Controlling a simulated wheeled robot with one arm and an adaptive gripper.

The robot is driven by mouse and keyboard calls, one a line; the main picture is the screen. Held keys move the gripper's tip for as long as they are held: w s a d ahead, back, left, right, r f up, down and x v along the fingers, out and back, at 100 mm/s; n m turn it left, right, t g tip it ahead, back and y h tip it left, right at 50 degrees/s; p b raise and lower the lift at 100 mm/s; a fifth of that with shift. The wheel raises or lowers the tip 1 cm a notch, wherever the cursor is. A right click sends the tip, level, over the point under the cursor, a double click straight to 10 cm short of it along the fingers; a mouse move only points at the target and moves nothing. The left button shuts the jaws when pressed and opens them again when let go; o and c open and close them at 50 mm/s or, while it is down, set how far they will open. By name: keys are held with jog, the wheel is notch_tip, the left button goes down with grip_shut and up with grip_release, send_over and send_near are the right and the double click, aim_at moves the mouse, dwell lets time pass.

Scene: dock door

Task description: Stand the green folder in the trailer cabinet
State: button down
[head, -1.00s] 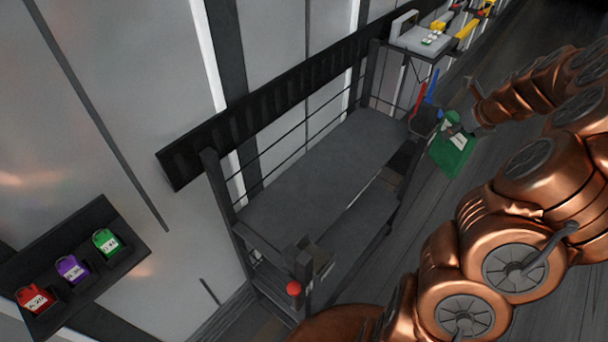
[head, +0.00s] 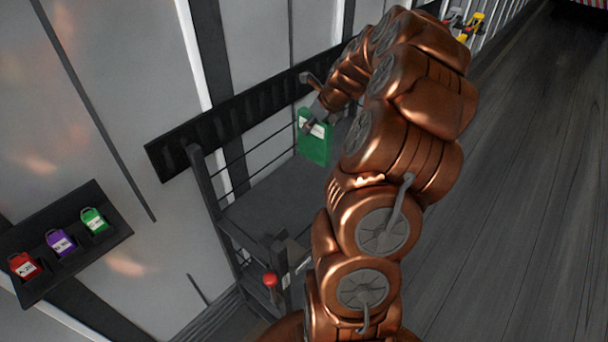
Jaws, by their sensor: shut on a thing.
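The green folder (head: 315,147) hangs roughly upright from my gripper (head: 312,126), with a white label near its top. My gripper is shut on its upper edge and holds it in the air, over or beside the far part of the grey cart as seen in the head view. My copper arm hides much of the cart's right side. I cannot make out a trailer cabinet in this view.
A grey wheeled cart (head: 262,205) with rails stands along the wall, with a red knob (head: 270,280) at its near corner. A dark wall tray (head: 118,240) at the left holds red, purple and green tags. The plank floor (head: 510,200) at right is clear.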

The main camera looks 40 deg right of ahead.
jog(key=s+a+f+b, duration=0.4)
jog(key=s+a+f, duration=0.1)
jog(key=s+a, duration=0.35)
jog(key=w+d+f+p, duration=0.4)
jog(key=w+d, duration=0.5)
jog(key=d, duration=0.4)
jog(key=shift+f, duration=0.3)
dwell(0.3)
jog(key=shift+f, duration=0.15)
jog(key=c, duration=0.8)
grip_release()
jog(key=shift+c, duration=0.2)
